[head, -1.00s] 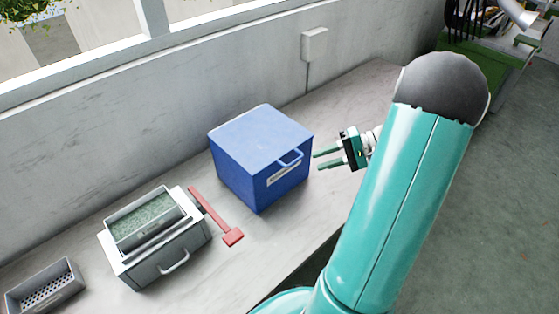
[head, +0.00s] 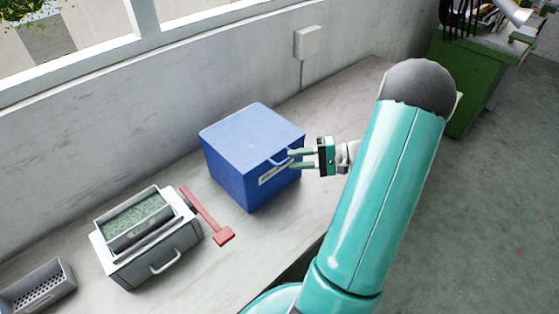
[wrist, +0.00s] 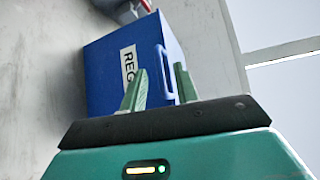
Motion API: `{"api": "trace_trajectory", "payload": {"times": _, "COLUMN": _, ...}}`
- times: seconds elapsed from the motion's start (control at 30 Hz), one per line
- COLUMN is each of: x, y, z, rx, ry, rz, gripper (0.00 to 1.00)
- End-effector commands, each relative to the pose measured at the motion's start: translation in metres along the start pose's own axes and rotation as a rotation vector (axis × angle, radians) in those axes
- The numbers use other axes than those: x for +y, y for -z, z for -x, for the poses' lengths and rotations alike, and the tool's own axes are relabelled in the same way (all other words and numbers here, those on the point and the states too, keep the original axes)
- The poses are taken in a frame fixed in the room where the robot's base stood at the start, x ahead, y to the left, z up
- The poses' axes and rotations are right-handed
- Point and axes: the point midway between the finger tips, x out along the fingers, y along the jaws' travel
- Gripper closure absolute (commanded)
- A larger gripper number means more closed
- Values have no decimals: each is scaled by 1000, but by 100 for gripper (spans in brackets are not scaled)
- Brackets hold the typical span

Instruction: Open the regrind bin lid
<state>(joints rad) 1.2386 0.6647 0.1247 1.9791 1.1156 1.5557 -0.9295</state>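The regrind bin is a blue box (head: 238,172) on the bench in the head view, with its flat blue lid (head: 252,136) down. A blue loop handle (head: 279,160) sits at the lid's front edge. A white label (head: 272,175) is below it; in the wrist view the label (wrist: 128,63) reads "REG". My gripper (head: 290,160) is open, with two green fingers pointing at the handle from the right. In the wrist view the fingers (wrist: 160,88) are spread, with the handle (wrist: 163,70) just beyond and between them. I cannot tell whether they touch it.
A grey machine (head: 155,255) with a granule-filled tray (head: 138,220) stands left of the bin. A perforated grey tray (head: 38,290) is at the far left. A wall box (head: 307,42) is behind. Bare bench lies right of the bin.

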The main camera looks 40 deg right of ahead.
Motion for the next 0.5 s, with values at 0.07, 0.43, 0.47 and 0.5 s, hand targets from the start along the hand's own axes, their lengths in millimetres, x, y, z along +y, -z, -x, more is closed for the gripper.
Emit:
{"api": "trace_trajectory", "payload": {"times": 0.07, "x": 0, "y": 0, "z": -16, "rx": -3, "ry": 0, "rz": -1, "gripper": 69}}
{"api": "trace_trajectory", "payload": {"times": 0.43, "x": 0, "y": 1, "z": -55, "rx": -3, "ry": -1, "rz": 1, "gripper": 69}}
{"api": "trace_trajectory", "payload": {"times": 0.47, "x": 0, "y": 1, "z": -55, "rx": -3, "ry": -1, "rz": 1, "gripper": 69}}
{"api": "trace_trajectory", "payload": {"times": 0.5, "x": 0, "y": 1, "z": -56, "rx": -3, "ry": -1, "rz": 1, "gripper": 69}}
